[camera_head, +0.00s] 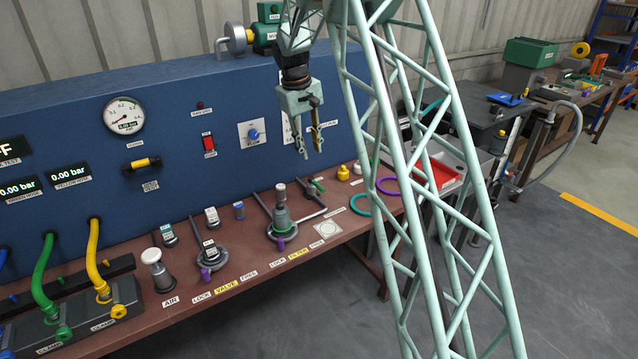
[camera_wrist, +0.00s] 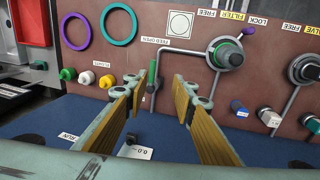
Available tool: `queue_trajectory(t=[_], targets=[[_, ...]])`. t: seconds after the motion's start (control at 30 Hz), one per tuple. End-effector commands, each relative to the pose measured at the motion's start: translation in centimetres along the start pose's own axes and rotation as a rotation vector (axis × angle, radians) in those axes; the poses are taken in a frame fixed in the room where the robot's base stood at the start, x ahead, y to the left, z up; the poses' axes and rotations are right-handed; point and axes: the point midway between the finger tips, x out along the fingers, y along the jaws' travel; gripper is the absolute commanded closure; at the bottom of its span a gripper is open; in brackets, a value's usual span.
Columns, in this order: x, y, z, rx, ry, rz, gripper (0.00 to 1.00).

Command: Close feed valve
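The feed valve is a small fitting with a green lever (camera_wrist: 152,76) on the brown bench, beside the FEED OPEN label (camera_wrist: 155,40) in the wrist view. In that view the lever runs nearly straight up and down the picture. In the head view the valve (camera_head: 316,186) is small, near the blue panel and right of the filter. My gripper (camera_head: 311,150) is open and empty, pointing down above the valve. In the wrist view its two fingers (camera_wrist: 157,90) stand on either side of the lever, apparently apart from it. The valve's lower body is partly hidden.
The filter housing (camera_head: 282,220) and its grey pipe stand left of the valve in the head view. Teal (camera_head: 360,205) and purple (camera_head: 387,185) rings and a yellow plug (camera_head: 343,173) lie to the right. The blue panel (camera_head: 180,150) rises behind.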

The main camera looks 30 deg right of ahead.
Motion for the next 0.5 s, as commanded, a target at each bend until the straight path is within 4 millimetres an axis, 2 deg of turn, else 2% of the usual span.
queue_trajectory(t=[0.2,0.33,0.5], targets=[[3.7,1.1,-1.8,-0.007,-0.019,0.004,0.76],[5.2,1.6,-2.4,-0.010,-0.025,0.006,0.76],[6.0,1.8,-2.8,-0.013,-0.027,0.008,0.76]])
